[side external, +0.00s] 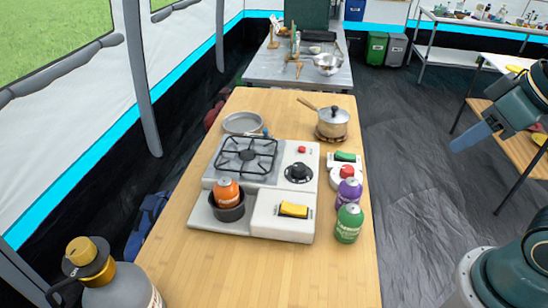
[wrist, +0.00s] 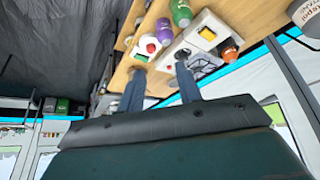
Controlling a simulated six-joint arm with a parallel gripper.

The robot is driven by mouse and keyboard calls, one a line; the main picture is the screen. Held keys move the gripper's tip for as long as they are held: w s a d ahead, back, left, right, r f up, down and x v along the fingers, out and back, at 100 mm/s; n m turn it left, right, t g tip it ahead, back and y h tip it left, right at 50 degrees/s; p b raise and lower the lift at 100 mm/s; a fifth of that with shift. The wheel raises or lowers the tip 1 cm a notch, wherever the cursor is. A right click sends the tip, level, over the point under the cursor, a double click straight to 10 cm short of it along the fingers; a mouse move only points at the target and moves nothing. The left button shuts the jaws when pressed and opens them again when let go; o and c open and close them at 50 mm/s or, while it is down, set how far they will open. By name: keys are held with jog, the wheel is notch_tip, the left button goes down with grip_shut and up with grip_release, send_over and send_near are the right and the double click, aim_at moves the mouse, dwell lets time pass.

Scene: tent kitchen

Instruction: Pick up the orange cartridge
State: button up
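The orange cartridge (side external: 228,189) stands upright in a small dark round pot (side external: 227,210) at the front left of the camping stove (side external: 264,222). My gripper (side external: 467,139) is up in the air at the right, over the dark floor and well away from the table. In the wrist view its two blue fingers (wrist: 160,67) are apart with nothing held between them.
Purple (side external: 348,193) and green (side external: 347,223) cartridges stand right of the stove on the wooden table (side external: 270,270). A lidded saucepan (side external: 333,122) and grey pan (side external: 243,123) stand behind. A large bottle (side external: 115,285) is front left. The table's front is clear.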

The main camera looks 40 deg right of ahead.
jog(key=o, duration=0.9)
jog(key=shift+w, duration=0.1)
jog(key=n+g+y, duration=0.2)
jog(key=n+y, duration=0.1)
jog(key=n, duration=0.5)
send_over(230, 184)
jog(key=s+d, duration=0.3)
notch_tip(230, 184, down, 11)
jog(key=shift+s+r, duration=0.15)
jog(key=shift+s, duration=0.05)
jog(key=shift+x, duration=4.25)
